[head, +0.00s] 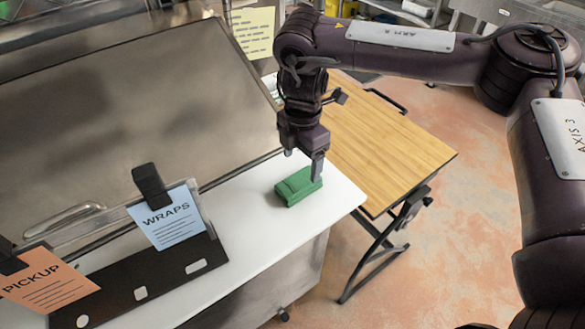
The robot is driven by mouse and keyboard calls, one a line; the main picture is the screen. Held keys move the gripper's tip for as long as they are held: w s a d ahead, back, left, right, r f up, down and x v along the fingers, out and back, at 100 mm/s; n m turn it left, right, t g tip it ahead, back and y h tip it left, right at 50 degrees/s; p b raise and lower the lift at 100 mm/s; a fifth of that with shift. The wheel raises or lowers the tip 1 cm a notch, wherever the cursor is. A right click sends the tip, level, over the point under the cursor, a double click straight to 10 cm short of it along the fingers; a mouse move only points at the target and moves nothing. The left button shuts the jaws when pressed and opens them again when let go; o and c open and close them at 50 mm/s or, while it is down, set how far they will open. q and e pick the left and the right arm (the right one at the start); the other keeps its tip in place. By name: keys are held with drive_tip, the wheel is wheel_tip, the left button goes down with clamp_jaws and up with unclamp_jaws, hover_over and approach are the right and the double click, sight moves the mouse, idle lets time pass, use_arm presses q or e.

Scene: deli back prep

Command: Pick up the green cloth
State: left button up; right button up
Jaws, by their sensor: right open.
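The green cloth (297,188) is a small folded bundle lying on the white counter (340,197) near its right end. My right gripper (306,170) points down from above, with its fingers at the cloth's far right side. One finger overlaps the cloth's right end in the picture; I cannot tell whether it touches. The gripper is open, and the cloth rests on the counter. My left gripper is not in view.
A steel lid (120,110) rises behind the counter. A blue WRAPS card (170,222) and an orange PICKUP card (45,287) stand at the left by a black strip (150,277). A wooden folding table (400,150) stands at the right.

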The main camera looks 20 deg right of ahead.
sight(299, 180)
drive_tip(key=shift+w+f, duration=0.1)
drive_tip(key=shift+f, duration=0.2)
drive_tip(key=shift+s+f+p, duration=0.15)
drive_tip(key=shift+s+f, duration=0.05)
drive_tip(key=shift+f, duration=0.4)
drive_tip(key=shift+s+f+p, duration=0.15)
drive_tip(key=shift+f, duration=0.4)
drive_tip(key=f, duration=0.2)
drive_tip(key=f+p, duration=0.1)
drive_tip(key=shift+a+f, duration=0.2)
drive_tip(key=shift+f, duration=0.2)
drive_tip(key=shift+w+f, duration=0.1)
drive_tip(key=shift+f, duration=0.2)
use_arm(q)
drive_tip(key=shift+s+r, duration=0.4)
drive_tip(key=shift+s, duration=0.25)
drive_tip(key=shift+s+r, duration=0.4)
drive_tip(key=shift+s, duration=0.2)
use_arm(e)
drive_tip(key=c, duration=1)
drive_tip(key=shift+r, duration=0.1)
drive_tip(key=shift+c, duration=0.2)
